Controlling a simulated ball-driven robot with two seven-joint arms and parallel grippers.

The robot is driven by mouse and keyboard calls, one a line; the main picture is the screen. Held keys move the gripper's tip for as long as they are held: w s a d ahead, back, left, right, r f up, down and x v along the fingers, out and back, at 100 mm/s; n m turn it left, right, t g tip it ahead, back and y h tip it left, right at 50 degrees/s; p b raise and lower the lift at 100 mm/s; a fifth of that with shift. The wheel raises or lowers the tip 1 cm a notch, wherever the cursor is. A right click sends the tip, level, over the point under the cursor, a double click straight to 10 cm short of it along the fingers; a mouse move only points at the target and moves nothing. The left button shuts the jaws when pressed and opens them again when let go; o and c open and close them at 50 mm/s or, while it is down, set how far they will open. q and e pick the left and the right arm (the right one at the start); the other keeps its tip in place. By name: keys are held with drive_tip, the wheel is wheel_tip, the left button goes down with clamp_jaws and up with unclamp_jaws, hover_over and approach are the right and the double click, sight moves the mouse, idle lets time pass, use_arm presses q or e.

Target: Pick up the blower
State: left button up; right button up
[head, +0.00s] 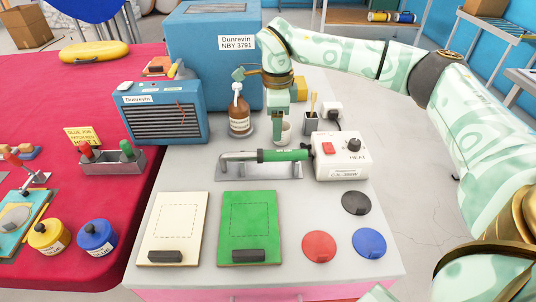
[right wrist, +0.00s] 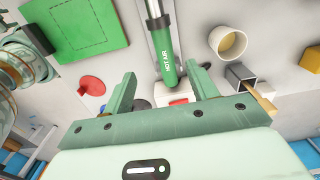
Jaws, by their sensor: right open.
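The blower (head: 282,155) has a green handle and a bent metal nozzle. It lies across a metal stand (head: 290,171) on the grey bench, nozzle to the left, handle end towards a white control box (head: 344,155). My right gripper (head: 278,138) points down just behind the handle in the head view, open and empty. In the right wrist view, the blower's green handle (right wrist: 165,62), marked HOT AIR, shows between and beyond the two spread fingers of the right gripper (right wrist: 163,86). I see no contact. My left gripper is not in view.
A brown bottle (head: 239,115) and a white cup (head: 284,132) stand close to the right gripper. A grey holder (head: 311,123) is right of the cup. Cream (head: 175,225) and green (head: 248,222) boards and several coloured discs lie in front. A blue case (head: 205,60) stands behind.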

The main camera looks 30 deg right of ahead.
sight(272, 151)
drive_tip(key=f+b, duration=0.1)
drive_tip(key=f, duration=0.6)
drive_tip(key=shift+w+b, duration=0.2)
drive_tip(key=shift+b, duration=0.2)
drive_tip(key=shift+f, duration=0.65)
drive_tip(key=f+b, duration=0.2)
drive_tip(key=f, duration=0.1)
drive_tip(key=f+b, duration=0.1)
drive_tip(key=f, duration=0.1)
drive_tip(key=shift+w+a, duration=0.2)
drive_tip(key=shift+w, duration=0.15)
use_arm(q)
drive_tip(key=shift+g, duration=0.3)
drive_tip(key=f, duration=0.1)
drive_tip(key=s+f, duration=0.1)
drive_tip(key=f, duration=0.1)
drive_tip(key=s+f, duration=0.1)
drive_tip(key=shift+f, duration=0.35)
use_arm(e)
drive_tip(key=shift+r, duration=0.15)
drive_tip(key=shift+c, duration=0.9)
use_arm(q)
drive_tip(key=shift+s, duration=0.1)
use_arm(e)
drive_tip(key=c, duration=0.9)
